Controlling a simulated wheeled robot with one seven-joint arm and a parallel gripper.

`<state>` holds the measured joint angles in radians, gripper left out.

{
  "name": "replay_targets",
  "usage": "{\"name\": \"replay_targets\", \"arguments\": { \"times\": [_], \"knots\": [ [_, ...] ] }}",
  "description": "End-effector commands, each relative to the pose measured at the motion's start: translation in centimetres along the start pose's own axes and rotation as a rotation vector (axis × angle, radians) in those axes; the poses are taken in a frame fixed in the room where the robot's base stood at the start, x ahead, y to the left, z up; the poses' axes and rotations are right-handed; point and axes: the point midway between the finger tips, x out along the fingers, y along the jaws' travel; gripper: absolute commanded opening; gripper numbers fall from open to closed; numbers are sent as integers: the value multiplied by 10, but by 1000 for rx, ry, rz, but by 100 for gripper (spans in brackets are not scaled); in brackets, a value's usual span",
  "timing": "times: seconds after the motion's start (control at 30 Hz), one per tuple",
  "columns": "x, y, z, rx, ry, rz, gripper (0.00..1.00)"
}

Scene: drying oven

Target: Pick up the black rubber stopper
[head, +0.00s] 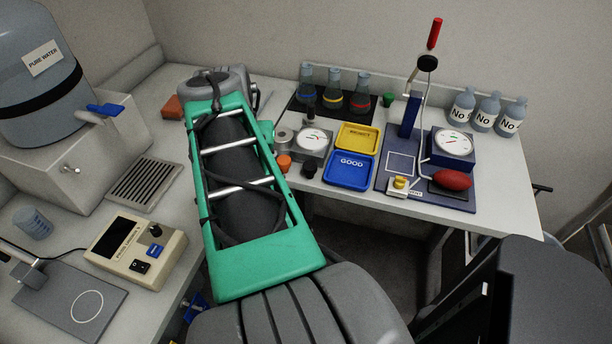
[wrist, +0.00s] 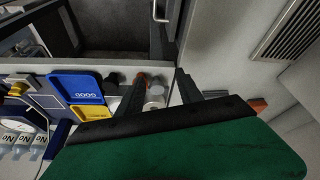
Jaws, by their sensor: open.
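A small black stopper-like piece (head: 309,170) stands on the bench just left of the blue GOOD tray (head: 352,170). I take it for the black rubber stopper. An orange stopper (head: 284,162) stands to its left. In the wrist view a dark piece (wrist: 112,78) shows between the blue tray and the orange stopper, but it is small and unclear. My gripper (wrist: 161,76) is open and empty, with its fingers above the bench edge near the orange stopper and a metallic cylinder (wrist: 155,96). My green-cased arm hides the gripper in the head view.
A yellow REJECT tray (head: 358,138), a dial gauge (head: 313,139) and flasks (head: 333,86) stand behind. A blue stand with a red bulb (head: 452,180) is at right. A beige control box (head: 135,252) is at left. The bench's front edge is close to the small stoppers.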

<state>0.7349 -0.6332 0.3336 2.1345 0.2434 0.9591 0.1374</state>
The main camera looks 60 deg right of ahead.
Motion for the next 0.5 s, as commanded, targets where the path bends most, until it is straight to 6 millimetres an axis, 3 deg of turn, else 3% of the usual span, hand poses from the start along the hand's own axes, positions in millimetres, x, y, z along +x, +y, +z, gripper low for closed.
{"name": "replay_targets", "arguments": {
  "times": [0.03,0.1,0.2,0.5],
  "knots": [
    [9,36,-10,125,10,44,43],
    [9,74,-19,261,20,92,43],
    [8,106,-23,368,28,131,43],
    [44,119,-23,395,26,141,43]
  ]
}}
